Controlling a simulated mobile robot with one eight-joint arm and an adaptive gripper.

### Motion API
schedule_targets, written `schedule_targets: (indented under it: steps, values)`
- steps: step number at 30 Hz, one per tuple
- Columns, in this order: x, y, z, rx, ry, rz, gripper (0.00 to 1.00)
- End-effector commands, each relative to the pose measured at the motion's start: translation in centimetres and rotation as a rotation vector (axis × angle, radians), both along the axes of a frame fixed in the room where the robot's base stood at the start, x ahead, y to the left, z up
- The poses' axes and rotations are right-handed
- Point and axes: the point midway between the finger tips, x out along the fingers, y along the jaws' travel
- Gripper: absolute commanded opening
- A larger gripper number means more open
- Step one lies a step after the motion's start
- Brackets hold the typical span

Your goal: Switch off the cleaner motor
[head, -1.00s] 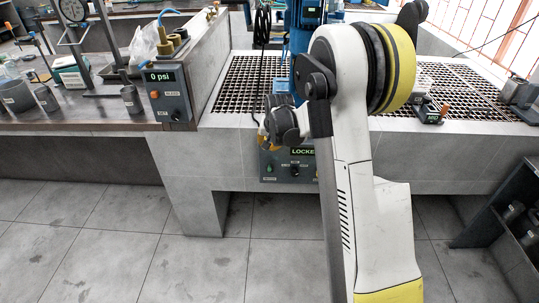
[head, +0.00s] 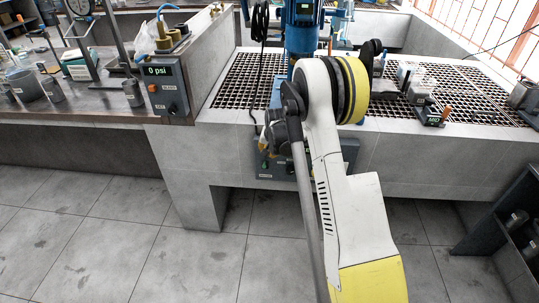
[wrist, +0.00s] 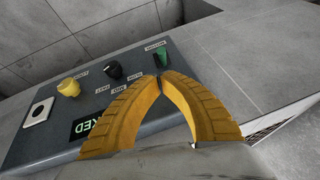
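The grey control panel (wrist: 130,50) fills the middle of the wrist view. It carries a green switch (wrist: 163,60), a black knob (wrist: 113,70), a yellow knob (wrist: 68,87) and a display (wrist: 95,125) whose visible letters end in "KED". In the head view the panel (head: 347,150) is partly hidden behind my arm, on the front of the tiled bench. The blue motor (head: 302,15) stands above it.
A second panel (head: 165,88) reading "0 psi" is at the left, beside a bench with vessels and a gauge stand. Metal grating (head: 237,85) tops the tiled bench. A dark shelf (head: 500,220) stands at the right. The floor (head: 90,240) at the front left is clear.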

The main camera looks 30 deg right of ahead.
Motion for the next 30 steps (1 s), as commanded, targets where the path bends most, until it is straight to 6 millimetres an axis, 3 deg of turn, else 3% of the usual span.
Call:
schedule_targets:
  steps: [1,6,12,30]
  values:
    - [0.4,-0.1,-1.3,0.000,0.000,0.000,0.00]
    - [1.7,-0.4,-4.0,0.000,0.000,0.000,0.00]
    - [2.5,-0.7,-5.8,0.000,0.000,0.000,0.00]
    - [2.7,-0.7,-6.1,0.000,0.000,0.000,0.00]
